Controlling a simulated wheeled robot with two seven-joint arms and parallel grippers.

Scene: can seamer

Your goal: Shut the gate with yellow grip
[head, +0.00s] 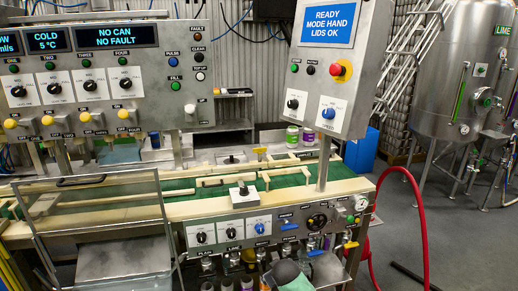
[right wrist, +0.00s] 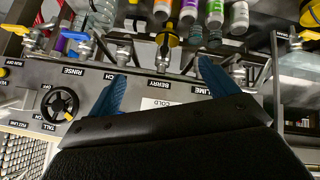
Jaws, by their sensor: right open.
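A small yellow grip (head: 260,151) shows behind the green conveyor, near the middle of the head view. The gate it belongs to is too small there for me to tell whether it stands open or shut. My right gripper (right wrist: 160,78) is open and empty in the right wrist view, its two blue fingers spread before the lower valve panel. A dark and green shape at the bottom of the head view may be part of my right arm. My right gripper is well apart from the yellow grip. My left gripper is not in view.
Cream rails and bars border the green conveyor (head: 290,180). A clear framed guard (head: 100,220) stands at the front left. A post holds the control box (head: 335,70) above the conveyor's right end. Valves and a red hose (head: 420,215) are at the right. Floor is clear further right.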

